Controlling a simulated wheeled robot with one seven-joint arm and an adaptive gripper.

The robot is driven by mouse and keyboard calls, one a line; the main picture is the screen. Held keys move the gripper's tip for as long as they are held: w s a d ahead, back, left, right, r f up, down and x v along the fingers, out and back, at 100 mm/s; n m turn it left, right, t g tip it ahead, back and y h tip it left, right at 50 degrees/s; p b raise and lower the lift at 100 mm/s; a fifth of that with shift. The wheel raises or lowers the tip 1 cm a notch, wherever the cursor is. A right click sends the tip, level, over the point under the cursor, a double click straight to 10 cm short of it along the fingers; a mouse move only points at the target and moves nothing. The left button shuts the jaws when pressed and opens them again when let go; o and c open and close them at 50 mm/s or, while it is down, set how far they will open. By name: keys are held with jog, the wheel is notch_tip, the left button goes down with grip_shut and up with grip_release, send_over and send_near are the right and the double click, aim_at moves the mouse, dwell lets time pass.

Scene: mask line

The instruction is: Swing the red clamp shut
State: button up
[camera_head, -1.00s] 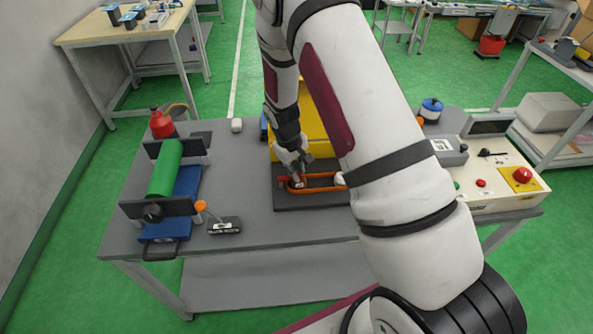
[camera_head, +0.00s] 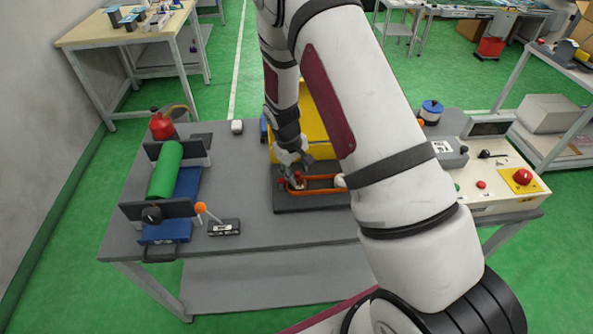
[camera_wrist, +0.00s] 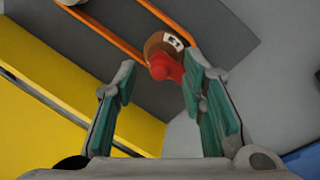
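The red clamp (camera_wrist: 166,68) shows in the wrist view as a red knob beside a brown round part with a small white patch. In the head view the clamp (camera_head: 298,181) is a small red spot at the left end of an orange belt loop (camera_head: 322,191) on a dark plate (camera_head: 290,203). My gripper (camera_wrist: 160,80) is open, with its teal-padded fingers either side of the red knob. The right finger is close to the knob; I cannot tell whether it touches. In the head view my gripper (camera_head: 299,174) partly hides the clamp.
A yellow housing (camera_head: 314,125) stands just behind the plate. A green roll (camera_head: 165,171) in a dark frame is at left, with an orange-topped lever (camera_head: 201,208) nearby. A control panel (camera_head: 500,181) is at right. Bare table lies in front of the plate.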

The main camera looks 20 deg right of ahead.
notch_tip(320, 180, up, 12)
jog(key=a, duration=0.2)
jog(key=shift+s+a+f, duration=0.15)
jog(key=shift+s+f, duration=0.05)
jog(key=shift+s, duration=0.1)
dwell(0.3)
jog(key=s+a+r+m+t, duration=0.1)
jog(key=s+r, duration=0.3)
jog(key=r, duration=0.3)
jog(key=s+r+t+y, duration=0.1)
jog(key=s+r, duration=0.2)
jog(key=r, duration=0.3)
jog(key=s+a+r+m, duration=0.1)
jog(key=s+r, duration=0.3)
jog(key=r, duration=0.3)
jog(key=s+r+t, duration=0.1)
jog(key=s+r, duration=0.1)
jog(key=s, duration=0.3)
jog(key=s+a+r+m+t, duration=0.1)
jog(key=s+r, duration=0.1)
jog(key=s, duration=0.4)
jog(key=s+a+r+t+y, duration=0.1)
jog(key=s+r, duration=0.2)
jog(key=s, duration=0.2)
jog(key=shift+s, duration=0.15)
jog(key=shift+d, duration=0.1)
